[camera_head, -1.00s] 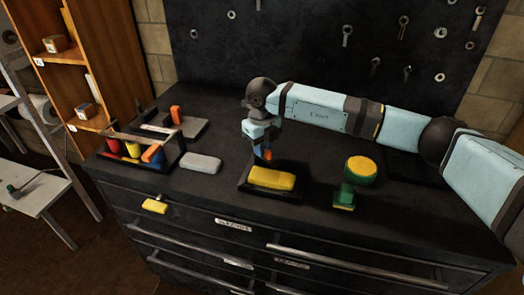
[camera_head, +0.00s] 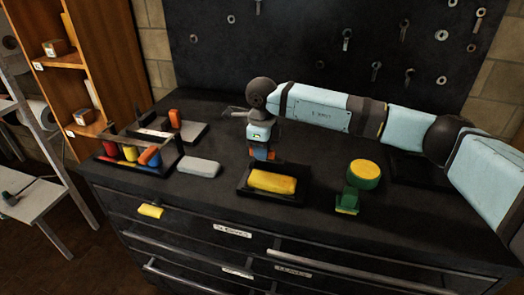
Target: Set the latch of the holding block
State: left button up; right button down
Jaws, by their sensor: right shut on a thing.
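A black tray-like block (camera_head: 300,198) with a yellow pad (camera_head: 272,181) in it sits near the front of the dark cabinet top; I cannot tell if this is the holding block. My right gripper (camera_head: 262,154) points down at its back edge. My left gripper is not in view.
A dark open box (camera_head: 132,167) with red, yellow, blue and orange pieces stands at left. A grey block (camera_head: 199,168) lies beside it. A green-and-yellow round piece (camera_head: 363,174) and a green-and-yellow block (camera_head: 347,202) stand right of the tray. A pegboard (camera_head: 300,50) rises behind.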

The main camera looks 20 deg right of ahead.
dwell(0.4)
jog(key=c, duration=1.1)
grip_release()
notch_tip(320, 180, up, 14)
jog(key=shift+f, duration=0.1)
